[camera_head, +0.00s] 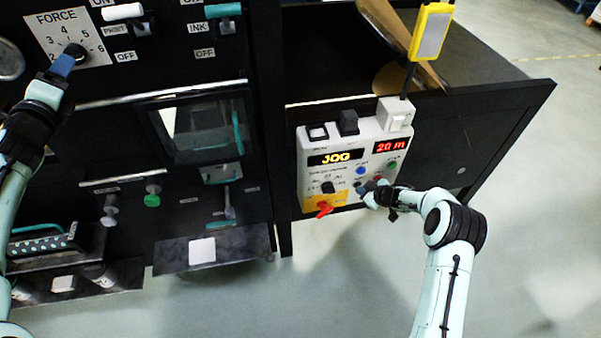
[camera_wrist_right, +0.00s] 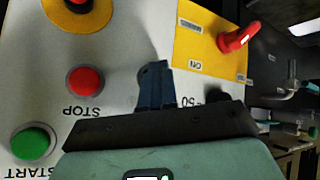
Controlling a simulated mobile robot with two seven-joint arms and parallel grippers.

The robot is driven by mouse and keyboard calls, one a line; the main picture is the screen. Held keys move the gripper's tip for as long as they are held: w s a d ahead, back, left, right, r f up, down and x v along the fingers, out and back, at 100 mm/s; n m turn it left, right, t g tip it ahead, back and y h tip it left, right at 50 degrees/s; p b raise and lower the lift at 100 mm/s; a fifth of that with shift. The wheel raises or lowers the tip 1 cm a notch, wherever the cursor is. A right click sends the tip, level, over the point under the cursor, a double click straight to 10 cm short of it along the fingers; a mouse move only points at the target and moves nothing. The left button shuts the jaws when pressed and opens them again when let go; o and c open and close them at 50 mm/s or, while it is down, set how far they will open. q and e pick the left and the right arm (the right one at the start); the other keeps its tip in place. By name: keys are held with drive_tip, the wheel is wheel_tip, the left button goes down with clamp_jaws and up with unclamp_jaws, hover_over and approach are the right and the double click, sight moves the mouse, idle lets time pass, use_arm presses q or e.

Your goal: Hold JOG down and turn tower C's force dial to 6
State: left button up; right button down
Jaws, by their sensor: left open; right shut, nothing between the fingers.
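The force dial (camera_head: 75,52) is a black knob on a white FORCE plate (camera_head: 48,35) at the upper left of the head view. Its pointer direction is not clear. My left gripper (camera_head: 63,66) has its blue fingers at the dial, partly covering it; the finger gap is hard to see. My right gripper (camera_head: 369,186) is shut and empty, its fingertips against or very near the lower part of the control panel (camera_head: 318,152). In the right wrist view the blue fingers (camera_wrist_right: 155,88) hide what lies under them; no JOG button shows. The panel's orange display (camera_head: 336,158) reads JOG.
Beside the right fingers are a red STOP button (camera_wrist_right: 85,82) and a green START button (camera_wrist_right: 33,142). A red lever (camera_wrist_right: 237,38) sits on a yellow plate. A yellow-framed device (camera_head: 431,32) stands above the panel. Print and ink levers are right of the dial.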

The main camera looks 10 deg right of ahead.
use_arm(q)
drive_tip(key=shift+f, duration=0.1)
drive_tip(key=shift+s+f+b, duration=0.15)
drive_tip(key=shift+f+b, duration=0.45)
drive_tip(key=shift+f, duration=0.25)
use_arm(e)
drive_tip(key=shift+s, duration=0.9)
use_arm(q)
drive_tip(key=f+b, duration=0.1)
drive_tip(key=f, duration=0.1)
drive_tip(key=f+b, duration=0.2)
drive_tip(key=shift+s+f, duration=0.2)
drive_tip(key=shift+f, duration=0.2)
use_arm(e)
drive_tip(key=s, duration=0.5)
